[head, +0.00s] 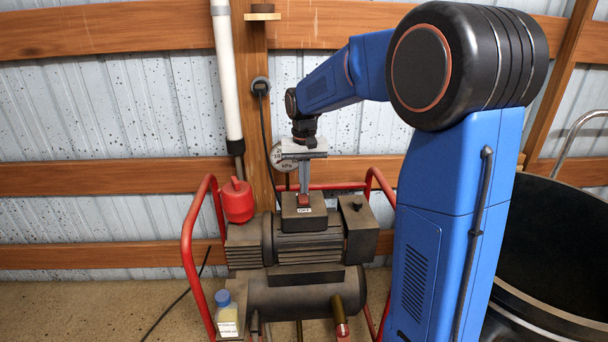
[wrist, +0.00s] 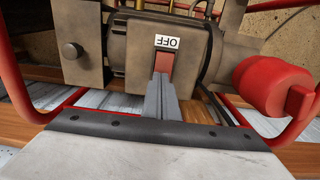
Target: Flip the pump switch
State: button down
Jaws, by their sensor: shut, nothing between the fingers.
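The grey-brown pump (head: 308,244) stands in a red tube frame, with a dark switch box on its top. The red pump switch (head: 303,200) sits on that box, above a white label reading OFF (head: 305,211). In the wrist view the switch (wrist: 164,63) shows near the centre, with the label (wrist: 166,42) upside down beyond it. My gripper (head: 304,192) points down with its fingers together and empty, right at the switch. In the wrist view my fingertips (wrist: 161,77) overlap the switch's near end and hide part of it. I cannot tell if they touch it.
A red canister (head: 237,201) stands on the pump's left side. A blue-capped bottle (head: 226,313) is at lower left. A gauge (head: 281,155) sits behind my gripper. Red frame bars (head: 190,240) rise at the sides. A black tub (head: 555,240) stands at right.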

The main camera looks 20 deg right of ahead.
jog(key=shift+f, duration=0.3)
jog(key=shift+f, duration=0.1)
jog(key=shift+w+f+g, duration=0.1)
jog(key=shift+g, duration=0.2)
dwell(0.3)
jog(key=shift+s+a+r, duration=0.1)
jog(key=shift+s+r, duration=0.05)
jog(key=shift+s, duration=0.25)
jog(key=shift+s+a+r, duration=0.1)
jog(key=shift+s, duration=0.3)
jog(key=shift+r, duration=0.1)
notch_tip(320, 180, up, 14)
jog(key=shift+w, duration=0.35)
